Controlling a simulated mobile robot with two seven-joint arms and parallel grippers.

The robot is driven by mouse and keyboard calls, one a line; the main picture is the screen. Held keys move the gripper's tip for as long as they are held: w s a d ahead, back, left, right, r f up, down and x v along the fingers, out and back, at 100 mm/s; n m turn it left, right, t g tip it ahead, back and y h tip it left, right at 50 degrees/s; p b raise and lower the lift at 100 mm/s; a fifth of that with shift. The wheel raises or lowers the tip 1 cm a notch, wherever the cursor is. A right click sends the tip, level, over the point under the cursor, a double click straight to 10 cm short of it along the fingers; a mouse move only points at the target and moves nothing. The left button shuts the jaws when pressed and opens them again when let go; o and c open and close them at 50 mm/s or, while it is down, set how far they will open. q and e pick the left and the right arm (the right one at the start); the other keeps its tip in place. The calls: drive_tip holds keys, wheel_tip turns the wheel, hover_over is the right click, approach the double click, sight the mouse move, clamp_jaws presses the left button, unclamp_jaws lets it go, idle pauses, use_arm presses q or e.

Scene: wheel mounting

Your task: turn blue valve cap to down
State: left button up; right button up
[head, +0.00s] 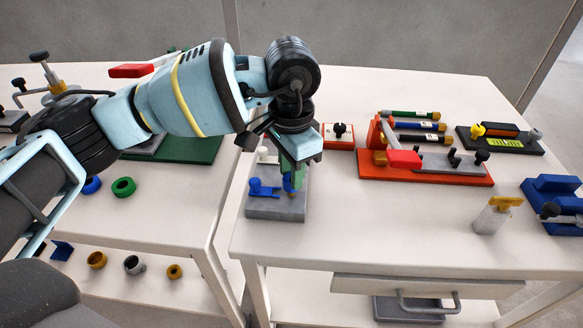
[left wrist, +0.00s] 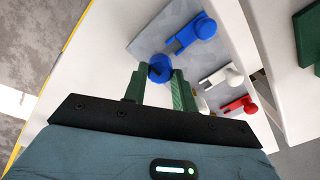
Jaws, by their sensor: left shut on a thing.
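My left gripper (head: 291,182) points down over the right part of a small grey plate (head: 275,210) on the table. Its green fingers (left wrist: 158,92) are shut on a small round blue piece with a dark centre, which looks like the blue valve cap (left wrist: 160,68). The cap also shows low between the fingers in the head view (head: 289,187). Beside it on the plate is a blue lever-like piece with a round knob (left wrist: 195,35), also in the head view (head: 260,188). The fingers hide part of the cap. My right gripper is out of view.
White (left wrist: 222,77) and red (left wrist: 240,105) knobbed pieces stand near the blue one. A red tray (head: 425,172) with a clamp-like fixture is to the right. Blue (head: 92,185) and green (head: 123,187) rings lie on the left table. The front middle of the table is clear.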

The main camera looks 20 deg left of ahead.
use_arm(q)
drive_tip(key=shift+w+r, duration=0.15)
drive_tip(key=shift+r, duration=0.15)
drive_tip(key=o, duration=0.9)
drive_tip(key=shift+o, duration=0.5)
drive_tip(key=shift+f, duration=0.15)
wheel_tip(320, 180, up, 8)
drive_tip(key=shift+f, duration=0.1)
drive_tip(key=shift+s, duration=0.2)
